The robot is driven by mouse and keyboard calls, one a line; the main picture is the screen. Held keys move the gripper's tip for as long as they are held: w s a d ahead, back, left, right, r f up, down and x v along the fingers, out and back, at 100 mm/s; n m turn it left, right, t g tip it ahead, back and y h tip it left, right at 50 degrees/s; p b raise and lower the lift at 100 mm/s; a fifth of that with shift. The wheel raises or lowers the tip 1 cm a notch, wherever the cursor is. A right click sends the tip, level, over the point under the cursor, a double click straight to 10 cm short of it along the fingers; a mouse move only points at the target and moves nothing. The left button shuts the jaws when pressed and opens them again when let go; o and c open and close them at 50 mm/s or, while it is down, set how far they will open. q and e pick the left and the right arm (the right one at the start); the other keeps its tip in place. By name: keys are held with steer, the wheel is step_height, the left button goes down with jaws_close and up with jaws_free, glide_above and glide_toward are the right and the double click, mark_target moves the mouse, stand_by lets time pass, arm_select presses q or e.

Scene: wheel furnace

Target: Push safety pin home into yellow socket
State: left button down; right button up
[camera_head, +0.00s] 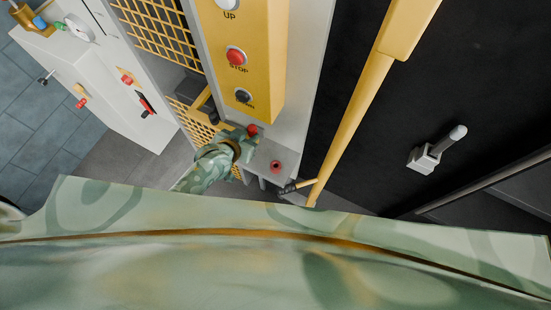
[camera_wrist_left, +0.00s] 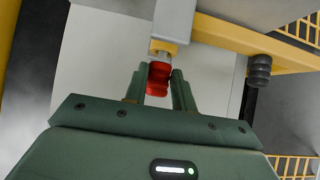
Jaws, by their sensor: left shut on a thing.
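The safety pin shows as a red grip (camera_wrist_left: 158,78) in the left wrist view, held between the two dark green fingers of my left gripper (camera_wrist_left: 158,84). A small yellow block, which looks like the yellow socket (camera_wrist_left: 165,46), sits just beyond the red grip on a grey post. The pin is in line with it; how deep its shank goes is hidden. In the head view my left gripper (camera_head: 247,142) is below the yellow control panel, with the red grip (camera_head: 253,130) at its tip. My right gripper is not in view.
A yellow panel (camera_head: 239,35) with a red stop button and other buttons stands above the gripper. A small red ring (camera_head: 276,166) is on the grey surface beside it. A long yellow bar (camera_head: 350,105) runs to the right. Yellow mesh (camera_head: 157,30) stands at the left.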

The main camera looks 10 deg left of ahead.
arm_select(q)
steer(key=shift+f+b, duration=0.35)
steer(key=shift+f, duration=0.25)
steer(key=c, duration=1.1)
jaws_free()
steer(key=p+v, duration=0.4)
steer(key=v, duration=1.1)
steer(key=s+a+f+g+y+b, duration=0.1)
steer(key=s+a+f+g+b, duration=0.1)
steer(key=s+f+b, duration=0.4)
steer(key=s+a+f+g+y+b, duration=0.1)
steer(key=s+f+g+b, duration=0.3)
steer(key=s+f, duration=1)
steer(key=s+a+f+g+y+b, duration=0.1)
steer(key=s+a+f+g+b, duration=0.2)
steer(key=s+f+b, duration=0.6)
steer(key=shift+s+a+f+y+b, duration=0.1)
steer(key=shift+s+a+f, duration=0.1)
steer(key=shift+f, duration=2.55)
steer(key=shift+s+a+f+y+b, duration=0.1)
steer(key=shift+a+f+b, duration=0.1)
steer(key=shift+f, duration=2.5)
steer(key=shift+s+a+f+y+b, duration=0.1)
steer(key=shift+s+a+f, duration=0.1)
steer(key=shift+f, duration=2.55)
